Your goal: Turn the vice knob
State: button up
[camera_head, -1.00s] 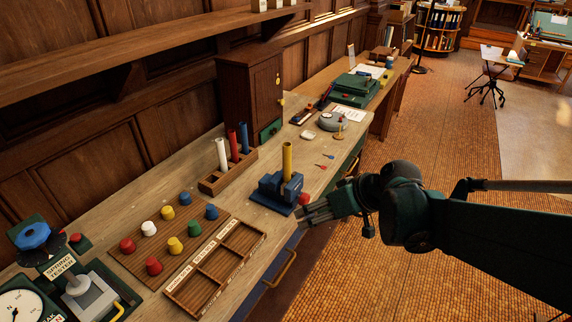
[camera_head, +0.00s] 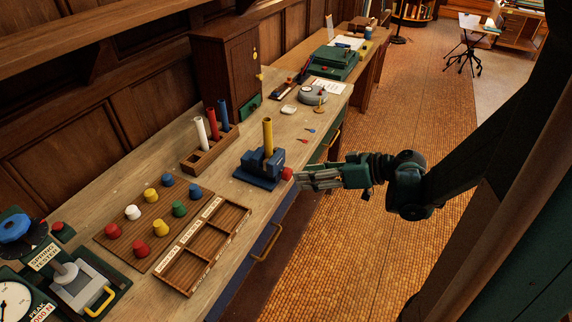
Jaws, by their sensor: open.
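A blue vice (camera_head: 258,170) stands on the bench near its front edge, with a yellow cylinder (camera_head: 267,134) upright in it. Its red knob (camera_head: 287,174) faces right, toward the bench's front edge. My gripper (camera_head: 301,180) reaches in from the right, beyond the bench edge, with its fingers pointing left at the knob. The fingers are open. The fingertips are at or very close to the knob; I cannot tell whether they touch it or reach around it.
A wooden rack (camera_head: 205,158) with white, red and blue cylinders stands behind the vice. A board (camera_head: 155,230) of coloured knobs and a divided tray (camera_head: 203,245) lie left of it. A spring tester (camera_head: 85,285) fills the near left corner. Floor is clear right of the bench.

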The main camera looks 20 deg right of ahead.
aim_at(291, 173)
jog(key=shift+w+d+n+t+y, duration=0.1)
jog(key=shift+d+n+t+y, duration=0.25)
jog(key=shift+d, duration=0.4)
jog(key=shift+w+a+f, duration=0.1)
jog(key=shift+w+a, duration=0.05)
jog(key=shift+b+x, duration=0.85)
jog(key=shift+x, duration=2.85)
jog(key=c, duration=0.9)
